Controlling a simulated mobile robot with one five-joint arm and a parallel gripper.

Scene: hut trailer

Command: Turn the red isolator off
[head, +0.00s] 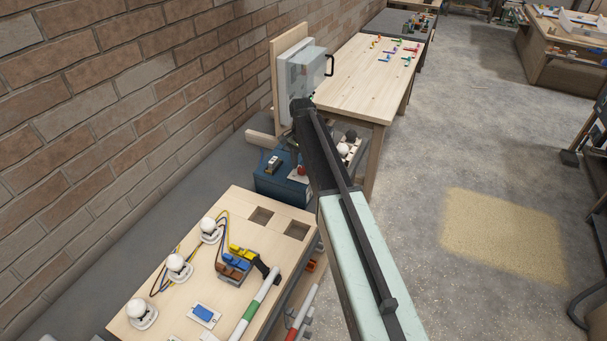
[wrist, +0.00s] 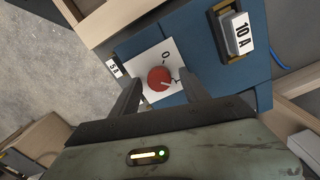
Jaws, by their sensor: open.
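The red isolator knob (wrist: 159,77) sits on a white plate (wrist: 143,62) marked "O", fixed to a blue panel (wrist: 205,72). A short pale line on the knob points to the lower right, toward what looks like an "I" mark. My gripper (wrist: 160,82) is open, with one finger on each side of the knob. Whether the fingers touch it I cannot tell. In the head view, the blue box (head: 268,184) stands low beyond the near bench, and my arm hides part of it and my gripper.
A "10 A" labelled block (wrist: 233,36) is on the panel right of the knob. In the head view, the near bench (head: 165,240) carries bulbs and wiring. A wooden table (head: 350,85) and a grey enclosure (head: 302,72) stand behind. The floor at right is open.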

